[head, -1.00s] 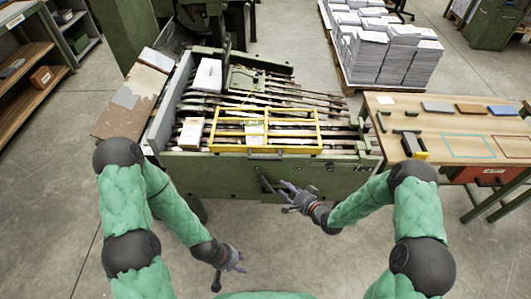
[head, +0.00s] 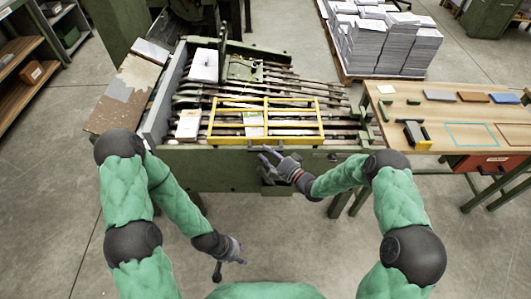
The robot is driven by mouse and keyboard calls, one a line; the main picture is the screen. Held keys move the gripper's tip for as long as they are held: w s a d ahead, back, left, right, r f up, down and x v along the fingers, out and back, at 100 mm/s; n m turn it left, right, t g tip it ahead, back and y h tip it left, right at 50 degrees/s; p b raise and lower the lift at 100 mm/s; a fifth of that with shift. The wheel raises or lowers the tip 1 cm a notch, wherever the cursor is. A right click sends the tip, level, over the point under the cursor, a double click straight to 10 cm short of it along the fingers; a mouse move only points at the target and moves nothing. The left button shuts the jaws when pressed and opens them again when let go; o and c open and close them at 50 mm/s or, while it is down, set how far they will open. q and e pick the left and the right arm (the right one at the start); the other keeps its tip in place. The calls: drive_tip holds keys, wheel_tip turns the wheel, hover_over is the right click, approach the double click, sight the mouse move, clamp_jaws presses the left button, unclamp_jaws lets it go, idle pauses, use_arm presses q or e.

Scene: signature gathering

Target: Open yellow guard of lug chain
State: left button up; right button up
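The yellow guard (head: 266,118) is a rectangular bar frame with a middle bar. It lies flat over the dark bars of the lug chain (head: 290,90) on the green machine (head: 215,170). My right gripper (head: 266,153) is open and empty at the guard's front edge, close to its middle, where it partly hides the front handle. I cannot tell whether it touches the guard. My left gripper (head: 228,265) hangs low in front of the machine over the floor, away from the guard. It looks open and empty.
A wooden workbench (head: 420,115) with small blocks and a yellow-and-black tool (head: 415,133) stands at right. Paper stacks (head: 380,45) on a pallet stand behind. White paper piles (head: 204,65) lie on the machine. The floor in front is clear.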

drive_tip(key=shift+w+a, duration=0.5)
drive_tip(key=shift+w, duration=0.05)
clamp_jaws()
drive_tip(key=shift+r, duration=0.15)
